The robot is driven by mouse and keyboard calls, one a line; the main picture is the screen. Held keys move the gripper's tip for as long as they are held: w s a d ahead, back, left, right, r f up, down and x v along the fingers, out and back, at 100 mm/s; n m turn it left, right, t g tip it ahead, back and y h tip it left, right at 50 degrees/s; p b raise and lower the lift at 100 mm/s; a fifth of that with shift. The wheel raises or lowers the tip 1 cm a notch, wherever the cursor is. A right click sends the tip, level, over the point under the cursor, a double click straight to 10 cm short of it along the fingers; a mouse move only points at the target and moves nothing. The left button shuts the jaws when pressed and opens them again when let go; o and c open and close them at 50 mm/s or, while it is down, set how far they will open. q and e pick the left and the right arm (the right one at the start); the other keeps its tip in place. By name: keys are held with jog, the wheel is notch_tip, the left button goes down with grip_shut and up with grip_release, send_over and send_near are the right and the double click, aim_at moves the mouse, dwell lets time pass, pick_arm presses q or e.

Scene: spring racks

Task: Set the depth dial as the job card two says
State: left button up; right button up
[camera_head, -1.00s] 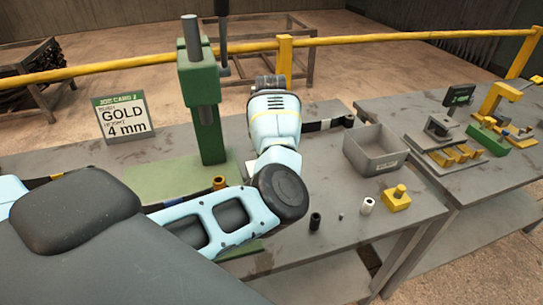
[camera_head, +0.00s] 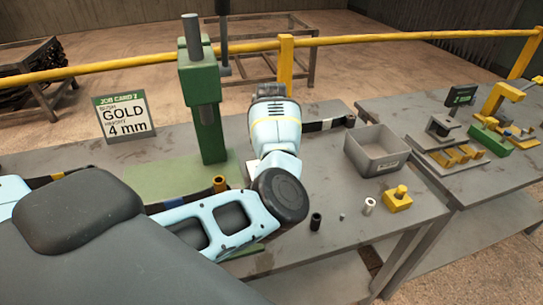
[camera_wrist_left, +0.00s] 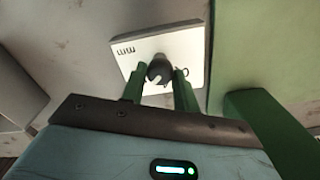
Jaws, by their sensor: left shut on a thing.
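The job card (camera_head: 125,117) stands at the left back of the bench and reads "JOB CARD 2", "GOLD" and "4 mm". The scale and pointer are too small or hidden to read. In the head view my forearm hides the gripper and dial. My right gripper is not in view.
A green press (camera_head: 201,95) stands just left of my forearm. A grey bin (camera_head: 377,152), a yellow block (camera_head: 398,199), a white bush (camera_head: 368,206) and a black bush (camera_head: 315,221) are on the right. A gold bush (camera_head: 219,184) is near the press.

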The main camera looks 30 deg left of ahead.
pick_arm(q)
jog(key=n+p, duration=0.1)
jog(key=n, duration=0.3)
jog(key=shift+n, duration=2.9)
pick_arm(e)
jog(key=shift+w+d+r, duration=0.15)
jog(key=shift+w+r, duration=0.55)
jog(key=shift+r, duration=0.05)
pick_arm(q)
jog(key=shift+f, duration=0.1)
jog(key=o, duration=1)
